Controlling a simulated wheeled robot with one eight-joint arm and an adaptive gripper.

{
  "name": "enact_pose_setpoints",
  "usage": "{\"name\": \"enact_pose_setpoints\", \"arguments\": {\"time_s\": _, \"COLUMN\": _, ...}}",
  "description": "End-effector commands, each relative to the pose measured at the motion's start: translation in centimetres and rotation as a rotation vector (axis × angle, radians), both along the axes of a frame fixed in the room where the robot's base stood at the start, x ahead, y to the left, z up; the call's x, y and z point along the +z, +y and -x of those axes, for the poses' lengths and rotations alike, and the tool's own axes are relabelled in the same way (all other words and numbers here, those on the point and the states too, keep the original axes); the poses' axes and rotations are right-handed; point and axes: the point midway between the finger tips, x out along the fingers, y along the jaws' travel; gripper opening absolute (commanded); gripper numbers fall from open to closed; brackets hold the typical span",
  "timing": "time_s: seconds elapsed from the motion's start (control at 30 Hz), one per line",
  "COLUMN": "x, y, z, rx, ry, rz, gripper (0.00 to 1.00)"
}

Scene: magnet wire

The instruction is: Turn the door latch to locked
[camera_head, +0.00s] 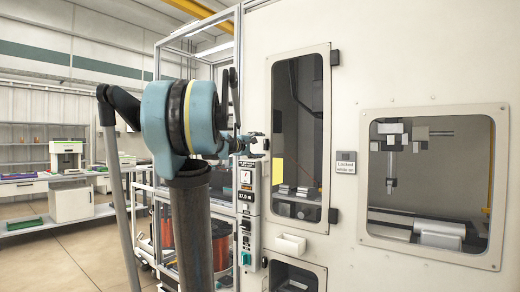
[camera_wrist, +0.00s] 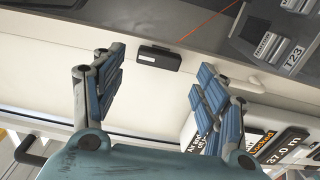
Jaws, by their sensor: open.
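The white machine door (camera_head: 326,228) has a tall dark window. It also shows as a pale frame in the wrist view (camera_wrist: 130,40). A small dark block with a light stripe (camera_wrist: 160,57), which looks like the door latch, sits on that frame. I cannot tell for sure which way it is turned. My gripper (camera_wrist: 160,82) is open and empty, its blue fingers on either side of the view, with the dark block beyond the gap between them. In the head view my gripper (camera_head: 259,143) is at the door's left edge, where my arm and fingers hide the latch.
A control panel (camera_head: 246,205) reading 37.0 m stands left of the door, below my gripper; it also shows in the wrist view (camera_wrist: 285,150). A wide window (camera_head: 490,130) is further right. Benches stand far left.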

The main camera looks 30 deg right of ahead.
Motion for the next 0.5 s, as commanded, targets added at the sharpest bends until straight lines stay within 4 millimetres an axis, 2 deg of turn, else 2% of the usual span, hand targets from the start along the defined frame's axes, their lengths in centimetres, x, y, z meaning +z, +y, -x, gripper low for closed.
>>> {"name": "enact_pose_setpoints", "arguments": {"time_s": 0.03, "x": 0.0, "y": 1.1, "z": 0.3, "rx": 0.004, "ry": 0.000, "rz": 0.000, "gripper": 0.67}}
{"name": "enact_pose_setpoints", "arguments": {"time_s": 0.3, "x": -0.1, "y": 5.4, "z": 2.0, "rx": 0.004, "ry": 0.000, "rz": 0.000, "gripper": 0.67}}
{"name": "enact_pose_setpoints", "arguments": {"time_s": 0.5, "x": -0.1, "y": 7.3, "z": 2.7, "rx": 0.003, "ry": 0.001, "rz": -0.001, "gripper": 0.67}}
